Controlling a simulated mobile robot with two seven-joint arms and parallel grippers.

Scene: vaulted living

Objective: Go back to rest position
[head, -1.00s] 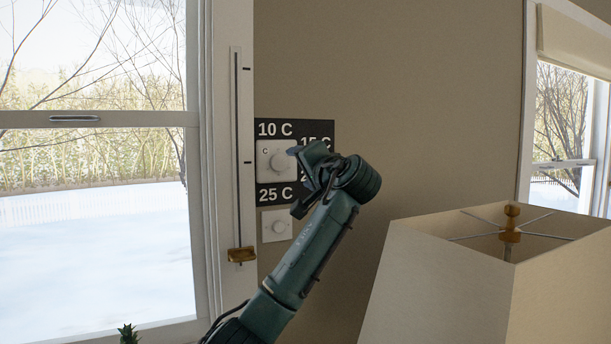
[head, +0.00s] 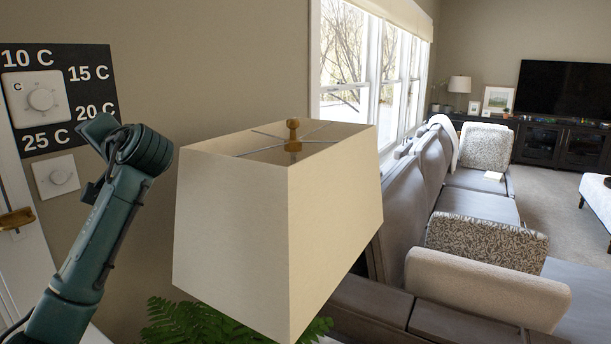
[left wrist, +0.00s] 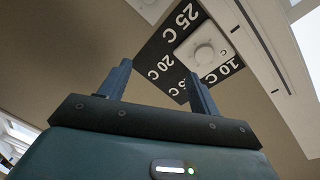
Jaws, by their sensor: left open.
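My left arm is dark teal and rises from the lower left of the head view. The thermostat panel (head: 88,57) is black with white temperature labels around a white dial (head: 41,99). The panel also shows beyond the fingers in the left wrist view (left wrist: 158,52). My right gripper is not in view.
A large cream lamp shade (head: 235,215) stands close to the right of my left arm. A green fern (head: 175,322) is below it. A grey sofa (head: 480,206) and a television (head: 563,92) are farther right.

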